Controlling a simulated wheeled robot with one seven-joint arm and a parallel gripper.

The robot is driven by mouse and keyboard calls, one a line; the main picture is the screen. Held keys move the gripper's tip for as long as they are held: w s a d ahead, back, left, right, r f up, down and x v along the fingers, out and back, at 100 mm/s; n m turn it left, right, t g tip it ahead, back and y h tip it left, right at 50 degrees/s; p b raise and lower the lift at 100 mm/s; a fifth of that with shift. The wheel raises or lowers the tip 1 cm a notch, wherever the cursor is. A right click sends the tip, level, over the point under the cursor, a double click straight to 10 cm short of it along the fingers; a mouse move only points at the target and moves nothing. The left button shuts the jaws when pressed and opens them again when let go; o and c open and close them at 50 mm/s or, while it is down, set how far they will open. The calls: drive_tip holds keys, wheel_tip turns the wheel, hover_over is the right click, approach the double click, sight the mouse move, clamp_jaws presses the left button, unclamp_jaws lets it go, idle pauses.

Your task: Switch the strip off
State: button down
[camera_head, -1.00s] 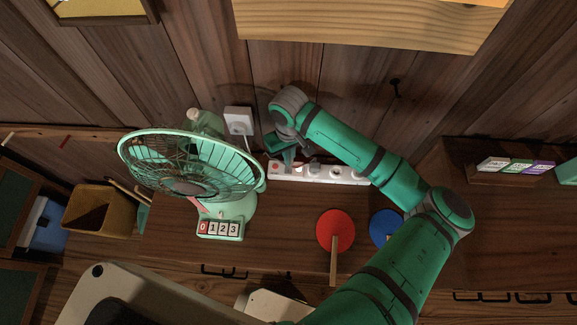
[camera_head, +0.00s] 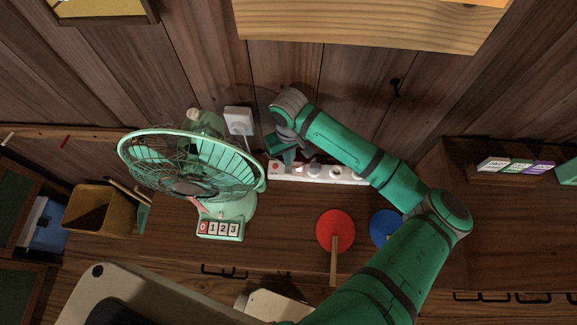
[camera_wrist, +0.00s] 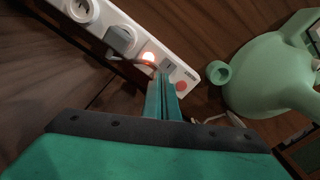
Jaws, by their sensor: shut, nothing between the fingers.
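The white power strip (camera_head: 336,174) lies along the wall at the back of the wooden top. In the wrist view the strip (camera_wrist: 187,68) runs diagonally, with round sockets, a grey plug (camera_wrist: 121,39), a glowing orange light (camera_wrist: 148,57), a small grey rocker switch (camera_wrist: 168,66) and a red round spot (camera_wrist: 182,86) near its end. My gripper (camera_wrist: 163,78) is shut and empty, its tips right at the strip beside the light and switch. Whether they touch it I cannot tell. In the head view my gripper (camera_head: 289,158) is over the strip's left end.
A mint-green fan (camera_head: 190,165) stands close to the left of my gripper. A red disc (camera_head: 336,230) and a blue disc (camera_head: 384,226) lie in front. A wooden shelf (camera_head: 370,30) overhangs above.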

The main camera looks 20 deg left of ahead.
drive_tip(key=shift+f, duration=0.4)
drive_tip(key=shift+r, duration=0.1)
wheel_tip(320, 180, up, 7)
idle(1.1)
idle(0.5)
